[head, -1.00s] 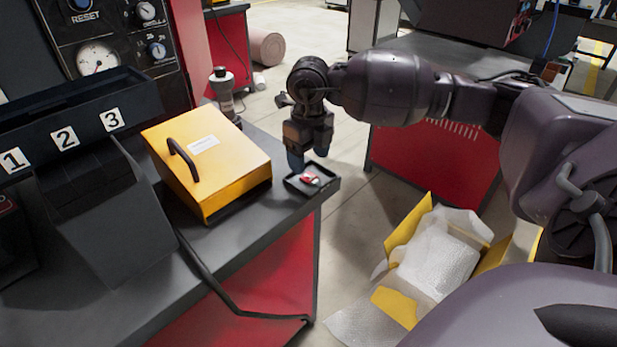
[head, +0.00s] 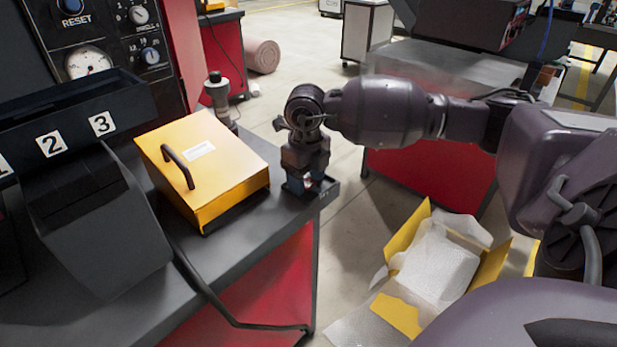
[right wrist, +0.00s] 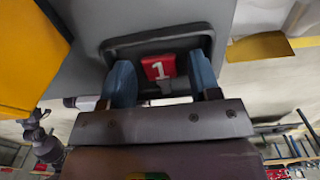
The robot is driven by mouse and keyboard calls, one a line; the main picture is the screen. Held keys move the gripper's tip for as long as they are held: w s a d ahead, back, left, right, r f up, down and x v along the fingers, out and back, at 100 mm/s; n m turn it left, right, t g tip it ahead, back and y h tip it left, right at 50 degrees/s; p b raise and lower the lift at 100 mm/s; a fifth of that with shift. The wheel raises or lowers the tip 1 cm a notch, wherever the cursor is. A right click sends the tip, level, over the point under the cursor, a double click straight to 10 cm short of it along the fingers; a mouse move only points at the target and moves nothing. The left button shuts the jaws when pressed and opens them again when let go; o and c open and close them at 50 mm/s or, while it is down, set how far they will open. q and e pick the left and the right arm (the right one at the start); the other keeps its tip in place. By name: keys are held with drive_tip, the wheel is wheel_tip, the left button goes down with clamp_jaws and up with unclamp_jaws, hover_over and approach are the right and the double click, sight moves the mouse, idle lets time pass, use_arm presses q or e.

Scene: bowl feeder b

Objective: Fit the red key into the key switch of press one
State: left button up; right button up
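The red key, marked with a white 1 (right wrist: 160,67), lies in a small dark tray (right wrist: 117,45) in the right wrist view. The tray also shows at the bench corner in the head view (head: 327,193), mostly covered by my gripper. My right gripper (head: 308,187) points down over the tray. Its two blue fingers stand apart with the key between them in the right wrist view (right wrist: 162,82), with gaps on both sides. My left gripper is not in view. I cannot make out a key switch; the dark press panel (head: 110,40) has a RESET button, a gauge and knobs.
A yellow box with a black handle (head: 225,180) stands on the bench just left of the tray. A grey cylindrical device (head: 218,100) stands behind it. Dark bins numbered 2 and 3 (head: 95,215) are at left. An open carton with wrapping (head: 435,270) lies on the floor.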

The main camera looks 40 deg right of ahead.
drive_tip(key=c, duration=0.8)
